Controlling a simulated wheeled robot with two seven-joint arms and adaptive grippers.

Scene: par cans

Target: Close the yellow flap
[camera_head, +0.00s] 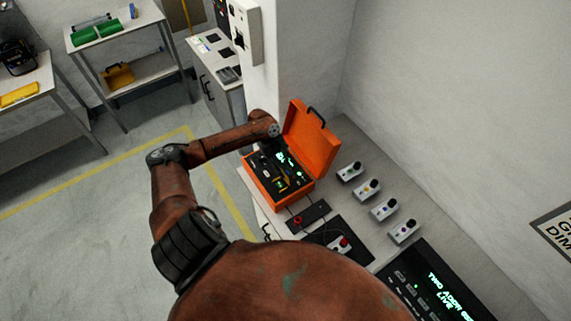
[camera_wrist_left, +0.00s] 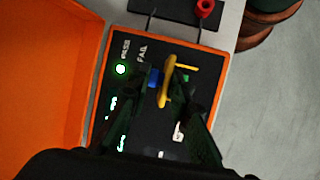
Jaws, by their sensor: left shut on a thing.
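The yellow flap (camera_wrist_left: 167,88) is a small yellow piece in the dark panel of an open orange case (camera_head: 318,150). In the wrist view a thin yellow bar sticks out to the right from its top end. My left gripper (camera_wrist_left: 166,98) is shut on the yellow flap, its dark fingers on either side. In the head view the left gripper reaches down into the case, and its fingertips are too small and dark to make out. I cannot tell how far the flap is open. My right gripper is not in view.
The panel has a lit green lamp (camera_wrist_left: 120,69) beside "PASS" and "FAIL" labels. The case's raised lid stands behind the panel. Several small switch boxes (camera_head: 383,208) line the bench to the right. A black box with a red knob (camera_head: 298,220) sits in front of the case.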

